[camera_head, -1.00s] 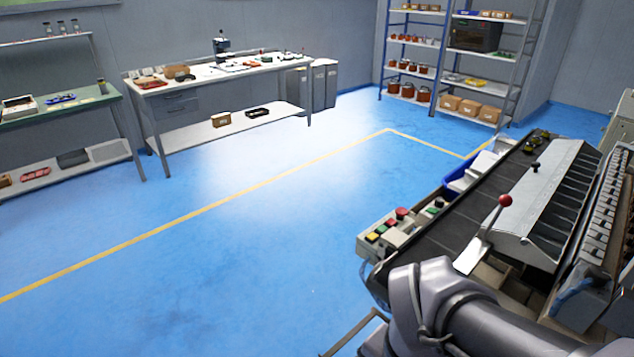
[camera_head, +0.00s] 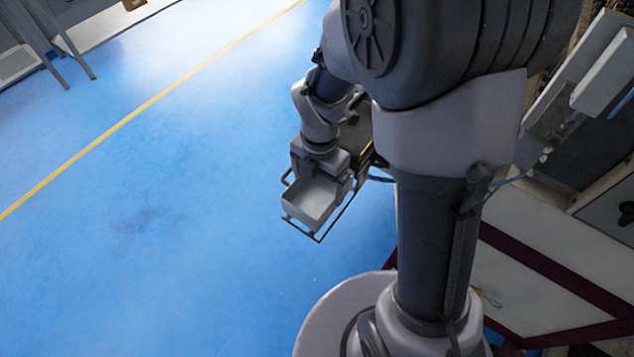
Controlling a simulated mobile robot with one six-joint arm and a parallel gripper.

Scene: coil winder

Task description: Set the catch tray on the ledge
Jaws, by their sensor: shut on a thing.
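The catch tray (camera_head: 311,203) is a pale grey open box in the middle of the head view. My gripper (camera_head: 322,172) is at the tray's upper side and shut on it; the fingertips are hard to make out. A thin dark bar frame (camera_head: 318,239), perhaps the ledge, shows around and below the tray, sticking out past its lower edge. The tray overlaps this frame in the picture. I cannot tell whether it touches the frame or hangs above it. My arm hides much of what lies to the right of the tray.
Open blue floor (camera_head: 150,220) with a yellow line lies to the left. Machine parts and a pale cabinet panel (camera_head: 530,270) with dark red edging stand at the right, behind my arm. Table legs (camera_head: 58,40) show at the upper left.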

